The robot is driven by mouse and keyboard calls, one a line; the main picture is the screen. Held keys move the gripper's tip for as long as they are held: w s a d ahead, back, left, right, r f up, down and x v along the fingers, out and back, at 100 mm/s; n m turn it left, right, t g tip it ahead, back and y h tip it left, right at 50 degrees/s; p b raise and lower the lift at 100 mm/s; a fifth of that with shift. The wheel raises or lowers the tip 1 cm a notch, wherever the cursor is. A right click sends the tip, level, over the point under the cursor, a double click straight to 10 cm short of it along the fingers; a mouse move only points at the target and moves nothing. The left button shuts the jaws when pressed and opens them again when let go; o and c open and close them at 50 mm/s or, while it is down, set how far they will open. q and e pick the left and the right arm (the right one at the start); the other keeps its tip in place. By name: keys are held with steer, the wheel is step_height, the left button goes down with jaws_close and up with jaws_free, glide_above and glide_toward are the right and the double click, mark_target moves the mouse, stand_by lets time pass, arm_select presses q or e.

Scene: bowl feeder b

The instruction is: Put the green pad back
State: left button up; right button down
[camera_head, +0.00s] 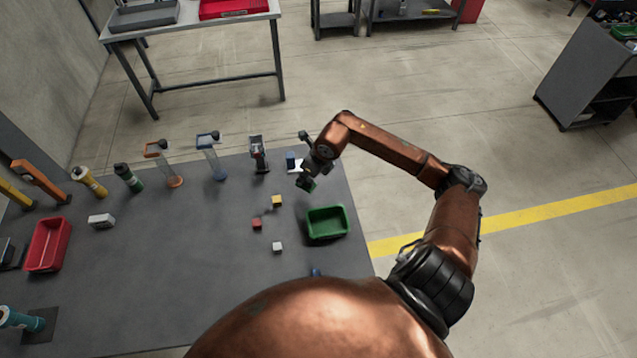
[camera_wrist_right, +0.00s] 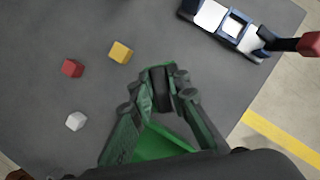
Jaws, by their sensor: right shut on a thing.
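My right gripper (camera_head: 309,174) is over the far right part of the dark table and also shows in the right wrist view (camera_wrist_right: 161,82). Its fingers are shut on a small dark piece with green edges (camera_wrist_right: 160,90), which I take to be the green pad. In the head view the pad (camera_head: 306,184) is a dark green bit under the gripper. Most of it is hidden between the fingers. It appears to be above the table; its exact height is unclear. My left gripper is out of view.
A green bin (camera_head: 327,222) stands near the table's right edge. Yellow (camera_head: 277,200), red (camera_head: 257,223) and white (camera_head: 277,246) cubes lie left of it. Several stands, including a blue one (camera_head: 211,160), line the far edge. A red bin (camera_head: 48,245) is at left; mid-table is clear.

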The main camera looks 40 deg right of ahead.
steer(key=d+f, duration=0.4)
steer(key=f, duration=0.1)
steer(key=shift+d, duration=0.35)
steer(key=shift+d+f, duration=0.5)
steer(key=shift+f, duration=0.15)
step_height(320, 180, down, 2)
steer(key=shift+s+f+p, duration=0.1)
steer(key=shift+f+p, duration=0.15)
steer(key=shift+p, duration=0.1)
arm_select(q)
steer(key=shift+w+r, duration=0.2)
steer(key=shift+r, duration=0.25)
arm_select(e)
steer(key=shift+f, duration=0.3)
steer(key=c, duration=2.3)
jaws_free()
steer(key=shift+f, duration=0.15)
steer(key=o, duration=0.5)
steer(key=shift+c, duration=0.2)
